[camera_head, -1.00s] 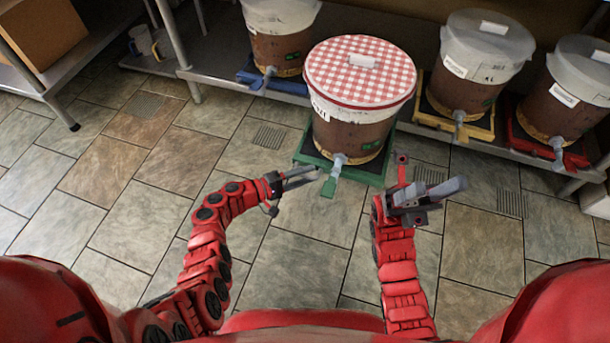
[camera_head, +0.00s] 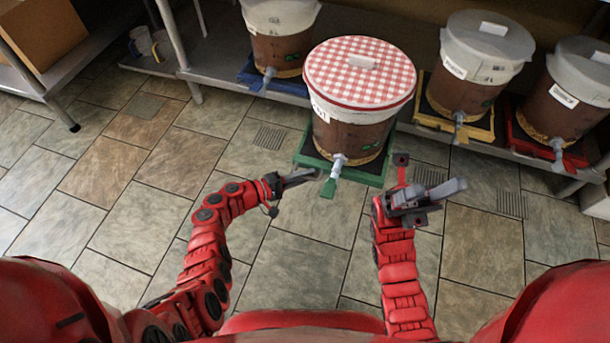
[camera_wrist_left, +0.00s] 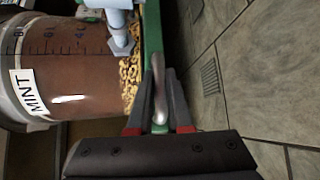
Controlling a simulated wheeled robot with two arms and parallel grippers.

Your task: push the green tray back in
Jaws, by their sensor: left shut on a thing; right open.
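The green tray (camera_head: 304,157) sticks out from the low shelf over the floor, its front edge facing me. A brown bucket (camera_head: 350,138) with a red-checked lid (camera_head: 360,75) and a grey tap stands on it. In the left wrist view the bucket (camera_wrist_left: 80,65) reads MINT, and the tray's green edge (camera_wrist_left: 153,35) runs down to my fingers. My left gripper (camera_head: 312,175) is at the tray's front edge, shut on a part of it; a pale bar shows between the fingers (camera_wrist_left: 161,105). My right gripper (camera_head: 460,188) is open and empty, right of the tray.
On the shelf stand buckets on a blue tray (camera_head: 262,79), a yellow tray (camera_head: 477,132) and a red tray (camera_head: 525,148). A shelf post (camera_head: 182,50) stands to the left. The tiled floor (camera_head: 310,230) before the tray is clear.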

